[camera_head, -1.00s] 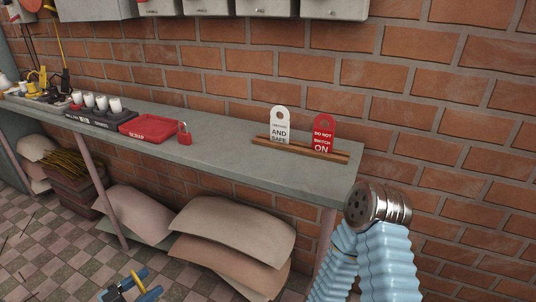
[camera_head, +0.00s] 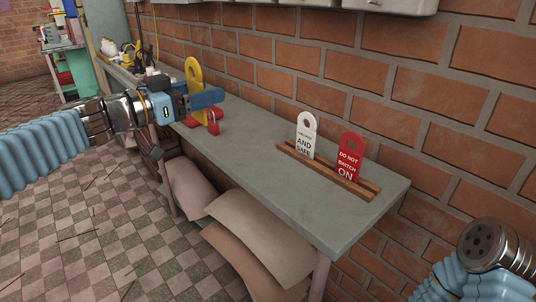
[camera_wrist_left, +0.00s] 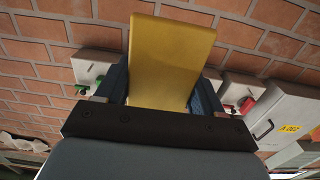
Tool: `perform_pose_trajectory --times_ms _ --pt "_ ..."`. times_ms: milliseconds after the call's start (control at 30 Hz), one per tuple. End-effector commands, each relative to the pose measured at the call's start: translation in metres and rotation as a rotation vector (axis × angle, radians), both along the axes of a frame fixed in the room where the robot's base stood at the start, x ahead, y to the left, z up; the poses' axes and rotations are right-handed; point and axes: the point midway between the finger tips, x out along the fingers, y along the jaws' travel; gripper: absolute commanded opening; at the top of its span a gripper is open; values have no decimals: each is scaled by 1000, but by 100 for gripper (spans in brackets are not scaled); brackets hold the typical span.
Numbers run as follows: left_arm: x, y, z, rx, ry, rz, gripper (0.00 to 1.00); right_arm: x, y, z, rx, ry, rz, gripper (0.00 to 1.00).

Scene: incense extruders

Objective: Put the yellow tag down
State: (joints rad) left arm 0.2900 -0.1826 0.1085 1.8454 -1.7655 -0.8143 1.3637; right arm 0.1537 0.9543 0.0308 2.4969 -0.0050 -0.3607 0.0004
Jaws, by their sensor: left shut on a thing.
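My left gripper (camera_head: 207,100) reaches in from the left above the workbench and is shut on the yellow tag (camera_head: 194,72). The tag is upright, its holed end up. In the left wrist view the yellow tag (camera_wrist_left: 170,55) stands between the two blue fingers. A slotted wooden rack (camera_head: 300,156) lies on the bench to the right of the gripper, well apart from it. It holds a white tag (camera_head: 306,136) and a red tag (camera_head: 349,158), both upright. My right gripper is out of view; only part of that arm shows at bottom right.
The grey workbench (camera_head: 262,160) runs along a brick wall and is clear between gripper and rack. Sacks (camera_head: 262,235) lie underneath. Grey boxes (camera_head: 390,5) hang above the bench.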

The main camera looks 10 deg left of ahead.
Motion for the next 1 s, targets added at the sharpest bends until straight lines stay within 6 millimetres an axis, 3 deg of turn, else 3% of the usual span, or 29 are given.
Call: perform_pose_trajectory --times_ms 133,367,500,767,1000 --pt "18 -16 -10 -2 5 0 38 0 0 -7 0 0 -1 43" --pt "70 -56 -41 -4 5 -2 38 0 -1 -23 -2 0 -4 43" --pt "88 -70 -72 -2 5 1 38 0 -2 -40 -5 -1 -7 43" --pt "103 -82 -92 -1 3 2 38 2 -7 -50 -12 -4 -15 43" --pt "107 -85 -126 0 3 1 38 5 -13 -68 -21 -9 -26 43"
